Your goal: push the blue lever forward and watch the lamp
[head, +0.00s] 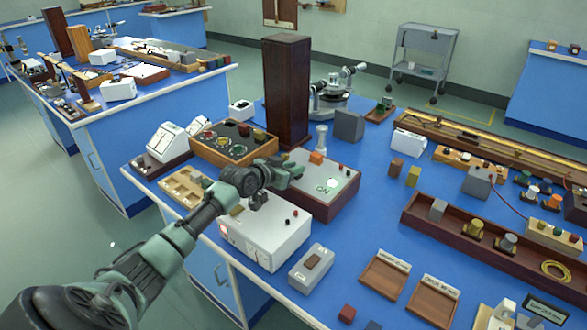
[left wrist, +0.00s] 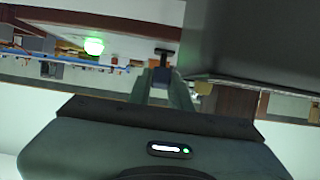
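A box with a pale top and dark red sides (head: 318,205) stands on the blue bench. A round lamp (head: 332,183) on its top glows whitish, with green "ON" lettering beside it. My left gripper (head: 292,172) is over the left part of this box, left of the lamp. Its fingers (left wrist: 162,90) show in the left wrist view, but their gap is unclear. My right gripper is not in view.
A tall dark wooden column (head: 286,95) stands just behind the box. A white socket box (head: 265,236) is under my left forearm. A wooden panel with coloured buttons (head: 233,142) stands to the left. Two shallow wooden trays (head: 384,276) lie at the front right.

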